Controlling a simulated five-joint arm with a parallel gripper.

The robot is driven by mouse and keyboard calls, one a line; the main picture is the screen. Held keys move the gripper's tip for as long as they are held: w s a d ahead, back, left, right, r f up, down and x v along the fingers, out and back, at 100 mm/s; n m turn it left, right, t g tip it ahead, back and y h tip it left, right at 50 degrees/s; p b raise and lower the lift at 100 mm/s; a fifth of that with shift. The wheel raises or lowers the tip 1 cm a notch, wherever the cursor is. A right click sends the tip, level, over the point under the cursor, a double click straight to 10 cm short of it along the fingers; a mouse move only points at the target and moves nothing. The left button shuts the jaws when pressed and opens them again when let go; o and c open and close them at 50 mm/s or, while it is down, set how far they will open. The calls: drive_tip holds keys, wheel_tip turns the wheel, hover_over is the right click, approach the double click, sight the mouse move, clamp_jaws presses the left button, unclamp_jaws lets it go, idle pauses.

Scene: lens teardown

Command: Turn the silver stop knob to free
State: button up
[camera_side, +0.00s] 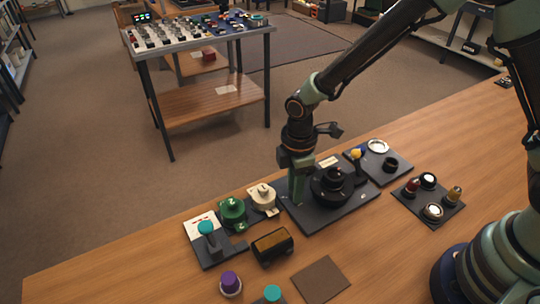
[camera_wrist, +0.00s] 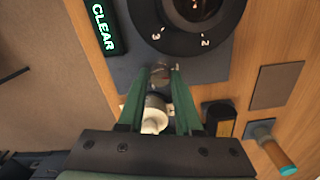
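The small round silver stop knob (camera_wrist: 160,75) with a reddish mark is on the dark plate (camera_wrist: 132,67), just below the black lens ring in the wrist view. My gripper (camera_wrist: 161,70) has its two green fingers apart, one on each side of the knob. The fingers look clear of the knob's sides, and how deep the tips reach is hard to tell. In the side view my gripper (camera_side: 297,200) points down at the left part of the plate and hides the knob. The black lens (camera_side: 332,186) stands beside it on the plate.
A lit CLEAR sign (camera_wrist: 103,28) is at the plate's edge. A cream part (camera_side: 262,196) and a green part (camera_side: 232,210) stand close left of my gripper. A dark block (camera_side: 272,246) lies in front. A tray of small knobs (camera_side: 410,205) is at right.

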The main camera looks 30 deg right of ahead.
drive_tip(key=shift+o, duration=0.2)
wheel_tip(320, 180, up, 12)
idle(0.6)
drive_tip(key=s+d+r+m+t, duration=0.2)
drive_tip(key=s+d+r+m, duration=0.2)
drive_tip(key=d+m, duration=0.3)
drive_tip(key=s+d+r+m+t, duration=0.3)
drive_tip(key=s+d+r+m, duration=0.1)
drive_tip(key=d+r+m, duration=0.3)
drive_tip(key=d+m, duration=0.1)
drive_tip(key=d, duration=0.1)
drive_tip(key=shift+s+d+t, duration=0.25)
drive_tip(key=shift+d+t, duration=0.05)
drive_tip(key=shift+d, duration=0.05)
